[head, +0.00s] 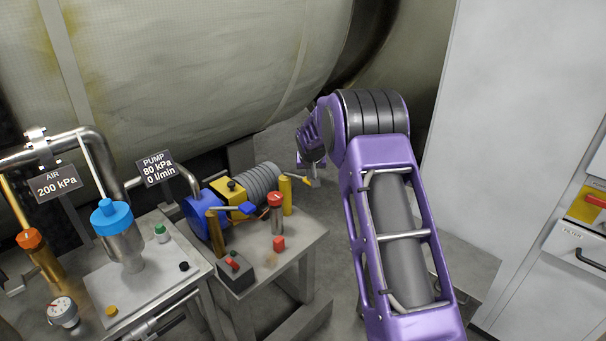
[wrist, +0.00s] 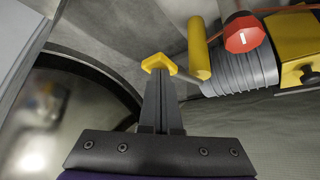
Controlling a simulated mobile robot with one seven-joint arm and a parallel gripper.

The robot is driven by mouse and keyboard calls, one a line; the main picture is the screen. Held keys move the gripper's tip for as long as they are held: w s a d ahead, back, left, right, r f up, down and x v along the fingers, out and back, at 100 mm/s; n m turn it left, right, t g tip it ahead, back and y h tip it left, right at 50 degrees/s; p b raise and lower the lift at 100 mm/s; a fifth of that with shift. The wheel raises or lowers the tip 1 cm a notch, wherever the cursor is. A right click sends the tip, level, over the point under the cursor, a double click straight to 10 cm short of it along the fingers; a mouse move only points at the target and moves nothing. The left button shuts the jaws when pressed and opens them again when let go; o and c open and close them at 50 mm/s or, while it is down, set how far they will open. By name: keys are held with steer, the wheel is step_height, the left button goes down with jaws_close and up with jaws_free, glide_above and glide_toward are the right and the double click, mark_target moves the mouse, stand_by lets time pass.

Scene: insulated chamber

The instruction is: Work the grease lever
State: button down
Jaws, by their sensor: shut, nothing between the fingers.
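In the wrist view this cylinder (wrist: 200,48) is right of the fingertips, with a visible gap. A blue-ended handle (head: 246,208) lies over the pump's front. I cannot tell for sure which part is the grease lever.
The pump has a grey ribbed body (head: 260,183) and a blue end (head: 208,212). A large padded tank (head: 190,60) is behind. A white cabinet (head: 525,120) stands right.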

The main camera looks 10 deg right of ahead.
stand_by(0.6)
steer(key=shift+f+b, duration=0.95)
steer(key=shift+f, duration=1.05)
steer(key=shift+r, duration=0.1)
steer(key=shift+a+r+p, duration=0.1)
steer(key=shift+r+p, duration=0.7)
steer(key=shift+r, duration=1.25)
step_height(320, 180, up, 7)
steer(key=p, duration=0.3)
steer(key=shift+p, duration=0.3)
